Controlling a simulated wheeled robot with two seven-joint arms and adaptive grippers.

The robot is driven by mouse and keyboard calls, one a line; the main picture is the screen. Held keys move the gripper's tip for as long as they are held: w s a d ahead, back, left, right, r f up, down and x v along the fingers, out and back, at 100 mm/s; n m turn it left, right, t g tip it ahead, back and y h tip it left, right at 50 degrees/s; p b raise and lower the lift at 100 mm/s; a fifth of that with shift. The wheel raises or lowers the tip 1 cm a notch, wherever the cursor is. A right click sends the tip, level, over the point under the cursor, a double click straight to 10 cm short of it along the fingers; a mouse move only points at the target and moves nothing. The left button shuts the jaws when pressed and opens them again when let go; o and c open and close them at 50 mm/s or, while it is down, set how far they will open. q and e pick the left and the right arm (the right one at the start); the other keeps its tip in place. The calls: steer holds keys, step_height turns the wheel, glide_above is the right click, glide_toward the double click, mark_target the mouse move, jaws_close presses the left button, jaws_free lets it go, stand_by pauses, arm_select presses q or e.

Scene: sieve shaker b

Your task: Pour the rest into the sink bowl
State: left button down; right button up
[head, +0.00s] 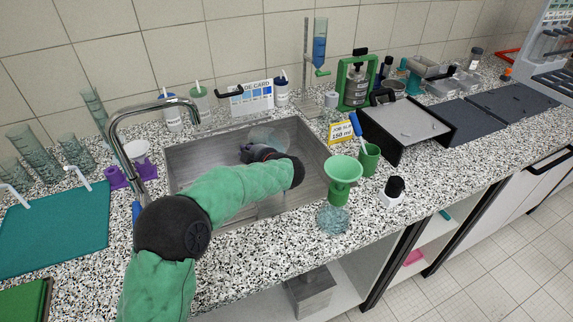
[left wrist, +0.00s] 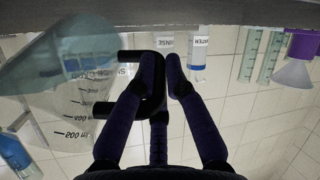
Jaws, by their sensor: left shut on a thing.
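My left gripper (head: 262,152) reaches over the grey sink bowl (head: 190,165). In the left wrist view its dark fingers (left wrist: 160,75) are shut on the black handle (left wrist: 135,105) of a clear measuring jug (left wrist: 70,75). The wrist view is upside down. The jug carries printed marks and looks tilted. A teal tint shows in it, but I cannot tell how much liquid it holds. In the head view the jug (head: 278,134) shows faintly above the sink, partly hidden by the gripper. My right gripper is not in view.
A curved tap (head: 150,104) stands at the sink's left. A green funnel (head: 343,172), a round glass vessel (head: 333,219) and a green cup (head: 369,158) stand at its right. Bottles (head: 171,112) and a card (head: 251,99) line its back edge.

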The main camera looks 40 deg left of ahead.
arm_select(q)
steer(key=shift+r+y, duration=0.25)
steer(key=shift+y, duration=0.15)
stand_by(0.3)
steer(key=shift+s+d+r+y, duration=0.1)
steer(key=shift+d+r+y, duration=0.1)
steer(key=shift+d+y, duration=0.25)
steer(key=shift+s+d+r+y, duration=0.1)
steer(key=shift+d+r+y, duration=0.1)
steer(key=shift+d+y, duration=0.25)
stand_by(1.0)
steer(key=shift+d+r+t+y, duration=0.2)
steer(key=shift+r+t+y, duration=0.15)
steer(key=shift+y, duration=0.45)
stand_by(0.6)
steer(key=shift+d+r+y, duration=0.25)
steer(key=shift+r+y, duration=0.35)
steer(key=shift+r, duration=0.15)
steer(key=shift+n, duration=0.3)
